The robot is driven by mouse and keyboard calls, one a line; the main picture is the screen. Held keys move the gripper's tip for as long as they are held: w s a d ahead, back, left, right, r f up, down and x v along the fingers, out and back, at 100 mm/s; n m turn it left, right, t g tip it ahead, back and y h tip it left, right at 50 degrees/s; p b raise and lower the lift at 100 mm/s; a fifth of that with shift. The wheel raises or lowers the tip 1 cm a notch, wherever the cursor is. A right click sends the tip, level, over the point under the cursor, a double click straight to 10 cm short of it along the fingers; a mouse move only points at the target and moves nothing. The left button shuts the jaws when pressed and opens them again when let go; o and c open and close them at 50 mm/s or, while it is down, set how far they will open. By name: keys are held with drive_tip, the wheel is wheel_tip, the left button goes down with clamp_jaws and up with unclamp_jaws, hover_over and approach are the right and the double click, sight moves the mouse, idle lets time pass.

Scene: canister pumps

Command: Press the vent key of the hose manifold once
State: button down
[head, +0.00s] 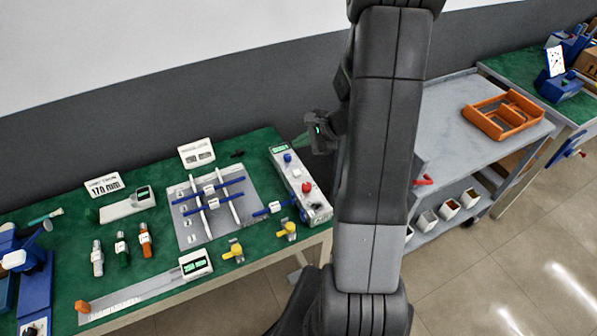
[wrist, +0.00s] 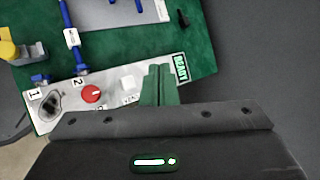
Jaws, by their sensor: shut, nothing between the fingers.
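The hose manifold is a pale box (head: 312,201) at the right end of the green bench; it also shows in the wrist view (wrist: 72,112). It carries a blue button (head: 287,157), a white key (head: 295,172), a red knob (head: 306,188) and a display reading READY (wrist: 181,68). My gripper (head: 299,140) is shut and empty by the display end. Its green fingers (wrist: 159,70) hide the blue button in the wrist view.
Blue-handled hoses (wrist: 70,38) join the manifold's side. Yellow valves (head: 287,230) stand near the bench's front edge. A grey plate with blue and white rods (head: 183,232) lies left of the manifold. A grey cart (head: 450,110) with an orange tray (head: 503,128) stands to the right.

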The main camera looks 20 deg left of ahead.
drive_tip(key=shift+f, duration=0.1)
drive_tip(key=b, duration=0.6)
hover_over(300, 173)
wheel_tip(300, 173, down, 8)
drive_tip(key=shift+w+r, duration=0.1)
drive_tip(key=shift+r, duration=0.05)
drive_tip(key=shift+f+b, duration=0.3)
drive_tip(key=shift+f, duration=0.2)
idle(1.2)
drive_tip(key=shift+f+b, duration=0.4)
drive_tip(key=shift+b, duration=0.15)
drive_tip(key=shift+f+b, duration=0.45)
idle(0.5)
drive_tip(key=shift+r, duration=0.1)
drive_tip(key=shift+r+p, duration=0.6)
drive_tip(key=shift+r, duration=0.2)
